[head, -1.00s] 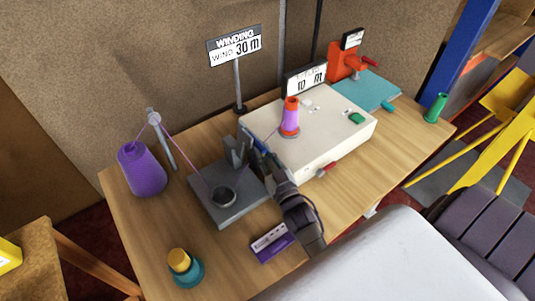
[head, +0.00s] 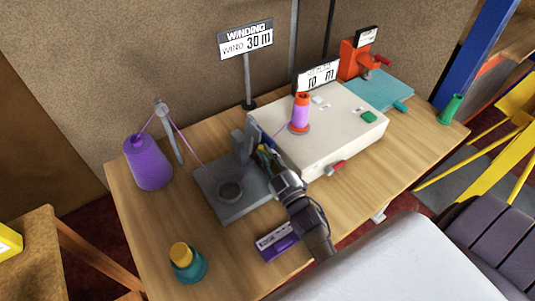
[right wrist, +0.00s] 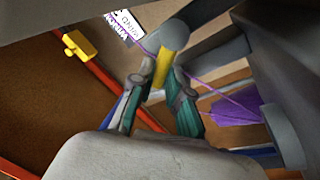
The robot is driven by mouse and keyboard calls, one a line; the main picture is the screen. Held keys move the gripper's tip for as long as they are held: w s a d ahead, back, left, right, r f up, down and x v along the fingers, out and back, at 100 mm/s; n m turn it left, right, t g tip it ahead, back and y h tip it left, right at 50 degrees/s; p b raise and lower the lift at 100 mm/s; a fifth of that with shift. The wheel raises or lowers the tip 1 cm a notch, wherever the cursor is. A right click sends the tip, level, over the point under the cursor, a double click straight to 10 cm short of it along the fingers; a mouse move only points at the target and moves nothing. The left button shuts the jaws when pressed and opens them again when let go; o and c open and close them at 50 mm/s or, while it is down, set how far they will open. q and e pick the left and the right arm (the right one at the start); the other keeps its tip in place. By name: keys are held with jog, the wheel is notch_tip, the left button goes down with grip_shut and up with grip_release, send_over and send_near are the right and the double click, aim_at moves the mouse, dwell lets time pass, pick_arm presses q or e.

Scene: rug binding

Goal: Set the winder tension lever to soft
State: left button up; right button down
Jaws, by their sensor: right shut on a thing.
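The grey tension unit (head: 218,206) is a flat plate with a round cup (head: 230,190) and a grey upright (head: 242,150). Purple yarn runs to it from the left. My right gripper (head: 266,158) is beside the upright, between the plate and the white winder box (head: 345,135). In the right wrist view its fingers (right wrist: 162,95) are shut on a yellow bar with a round grey end, which appears to be the tension lever (right wrist: 163,68). In the head view the gripper hides the lever. No soft marking is readable. My left gripper is not in view.
A purple yarn cone (head: 148,163) and a thread guide post (head: 168,130) stand left. A red-topped spool (head: 300,112) stands on the winder box. The right front tabletop is clear.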

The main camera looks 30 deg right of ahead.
jog(key=shift+f, duration=0.15)
jog(key=c, duration=1.1)
grip_release()
jog(key=shift+c, duration=0.2)
jog(key=v, duration=1.2)
